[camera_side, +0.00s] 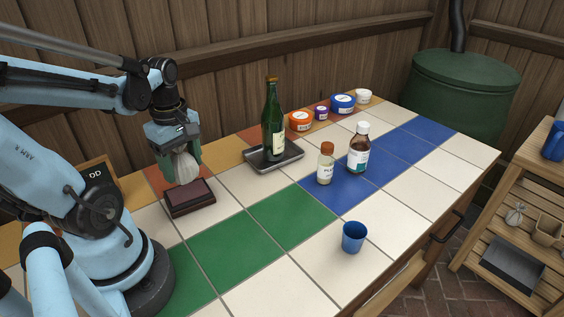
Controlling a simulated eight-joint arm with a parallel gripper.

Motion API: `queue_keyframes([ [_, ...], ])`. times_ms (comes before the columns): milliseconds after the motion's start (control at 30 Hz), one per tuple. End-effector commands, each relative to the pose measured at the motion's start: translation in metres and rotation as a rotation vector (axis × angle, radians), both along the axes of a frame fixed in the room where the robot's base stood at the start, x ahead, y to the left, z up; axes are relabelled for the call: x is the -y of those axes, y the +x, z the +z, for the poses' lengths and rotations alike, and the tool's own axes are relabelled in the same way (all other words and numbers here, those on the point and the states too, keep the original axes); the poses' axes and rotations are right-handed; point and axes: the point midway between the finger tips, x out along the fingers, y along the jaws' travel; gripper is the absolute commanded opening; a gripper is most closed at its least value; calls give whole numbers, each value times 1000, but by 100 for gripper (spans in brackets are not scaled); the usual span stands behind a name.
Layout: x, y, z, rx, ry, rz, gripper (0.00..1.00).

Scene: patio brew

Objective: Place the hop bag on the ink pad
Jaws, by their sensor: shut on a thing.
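The hop bag (182,167) is a pale cloth pouch held in my gripper (180,164). My gripper points down and is shut on the bag, with its fingers on either side. The ink pad (190,200) is a dark reddish-brown flat case on the tiled table at the left. The bag hangs at the back edge of the ink pad in the picture. I cannot tell whether the bag touches the pad or is just above it.
A green bottle (273,135) stands on a grey tray (252,161) right of my gripper. A small bottle (326,165), a brown bottle (359,148) and a blue cup (353,237) stand further right. Several tubs line the back. Green tiles (235,245) in front are clear.

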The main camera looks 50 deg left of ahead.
Motion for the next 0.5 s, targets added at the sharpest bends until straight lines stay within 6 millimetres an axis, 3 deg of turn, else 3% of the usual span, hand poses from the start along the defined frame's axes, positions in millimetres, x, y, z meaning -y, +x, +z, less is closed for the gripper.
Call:
queue_keyframes([
  [267,-8,-1,-11,0,0,-1,36],
  [500,-8,-1,-34,0,0,0,36],
])
